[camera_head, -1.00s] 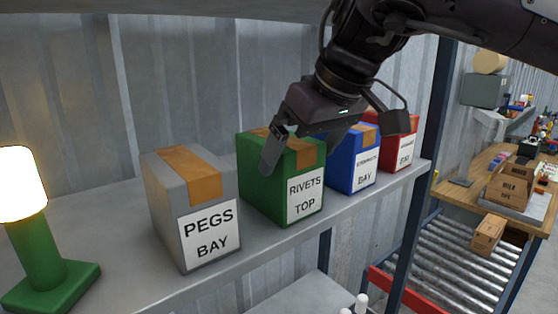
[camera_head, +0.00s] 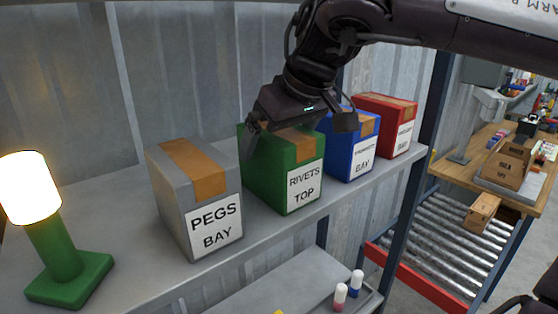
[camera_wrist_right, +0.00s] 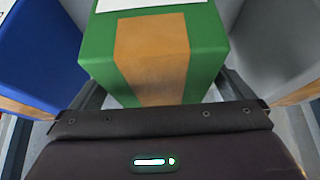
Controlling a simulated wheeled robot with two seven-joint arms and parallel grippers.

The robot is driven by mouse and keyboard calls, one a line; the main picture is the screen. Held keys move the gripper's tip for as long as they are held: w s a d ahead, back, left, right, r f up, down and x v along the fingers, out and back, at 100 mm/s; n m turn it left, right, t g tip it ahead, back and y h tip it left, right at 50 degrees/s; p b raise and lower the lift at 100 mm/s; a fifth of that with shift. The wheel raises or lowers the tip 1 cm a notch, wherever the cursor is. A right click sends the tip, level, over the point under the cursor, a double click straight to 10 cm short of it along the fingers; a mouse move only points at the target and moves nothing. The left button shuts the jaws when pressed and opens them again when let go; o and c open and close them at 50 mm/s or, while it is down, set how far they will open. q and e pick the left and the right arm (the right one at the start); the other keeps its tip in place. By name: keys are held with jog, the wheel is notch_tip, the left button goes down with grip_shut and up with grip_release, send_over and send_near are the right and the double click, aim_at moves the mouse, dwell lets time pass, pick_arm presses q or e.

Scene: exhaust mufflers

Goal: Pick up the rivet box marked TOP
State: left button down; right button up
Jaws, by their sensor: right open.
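The green rivet box (camera_head: 270,176), labelled "RIVETS TOP" with brown tape over its lid, stands upright on the grey shelf (camera_head: 145,285). My right gripper (camera_head: 297,132) is open and empty at the top of this box. In the right wrist view the green box (camera_wrist_right: 205,45) lies between the two dark fingers (camera_wrist_right: 160,88). I cannot tell whether they touch it. My left gripper is out of view.
A grey "PEGS BAY" box (camera_head: 168,198) stands close on the left, a blue box (camera_head: 340,152) close on the right, then a red box (camera_head: 386,108). A lit lamp with a green base (camera_head: 70,280) stands at the shelf's left. A corrugated wall is behind.

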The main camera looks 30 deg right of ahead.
jog(key=shift+f+b, duration=0.25)
jog(key=shift+b, duration=0.1)
dwell(0.3)
jog(key=c, duration=1.3)
jog(key=shift+r, duration=0.1)
jog(key=shift+c, duration=0.8)
jog(key=shift+w, duration=0.1)
